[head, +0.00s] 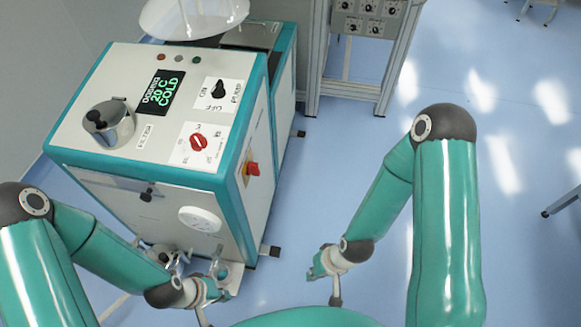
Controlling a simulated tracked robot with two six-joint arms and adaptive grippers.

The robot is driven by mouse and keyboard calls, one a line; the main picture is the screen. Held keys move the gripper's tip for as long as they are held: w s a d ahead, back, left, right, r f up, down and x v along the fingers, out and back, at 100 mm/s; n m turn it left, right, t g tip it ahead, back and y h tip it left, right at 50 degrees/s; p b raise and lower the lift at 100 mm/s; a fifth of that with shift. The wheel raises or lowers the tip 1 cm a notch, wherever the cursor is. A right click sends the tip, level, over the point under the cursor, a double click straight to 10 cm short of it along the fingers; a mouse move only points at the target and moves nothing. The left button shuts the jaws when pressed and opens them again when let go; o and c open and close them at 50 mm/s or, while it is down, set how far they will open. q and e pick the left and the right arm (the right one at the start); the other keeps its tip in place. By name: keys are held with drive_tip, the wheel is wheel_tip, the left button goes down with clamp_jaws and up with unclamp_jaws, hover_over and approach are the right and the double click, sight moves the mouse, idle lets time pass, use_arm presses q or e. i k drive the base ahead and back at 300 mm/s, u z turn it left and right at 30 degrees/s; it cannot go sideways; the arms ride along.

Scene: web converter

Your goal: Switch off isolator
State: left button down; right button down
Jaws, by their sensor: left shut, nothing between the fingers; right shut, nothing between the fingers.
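The machine (130,165) is a teal and white cabinet on the left of the head view. A red rotary handle on a yellow plate (251,169), which looks like the isolator, is on its right side face. A second red knob (198,141) sits on a white label on the sloped top panel. My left gripper (214,291) is shut and empty, low by the machine's lower front corner. My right gripper (318,268) is shut and empty above the floor, right of the machine and apart from the red handle. The exact angle of the handle is too small to tell.
The top panel carries a lit display (161,92) reading "DOSING 20 C COLD", a black pump knob (218,90) and a metal filter pot (109,123). A white dial (200,219) is on the front. A grey control rack (365,45) stands behind.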

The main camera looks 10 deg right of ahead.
sight(253, 168)
drive_tip(key=u, duration=0.35)
drive_tip(key=k, duration=1.2)
drive_tip(key=z, duration=1.05)
drive_tip(key=i, duration=1)
drive_tip(key=u, duration=0.05)
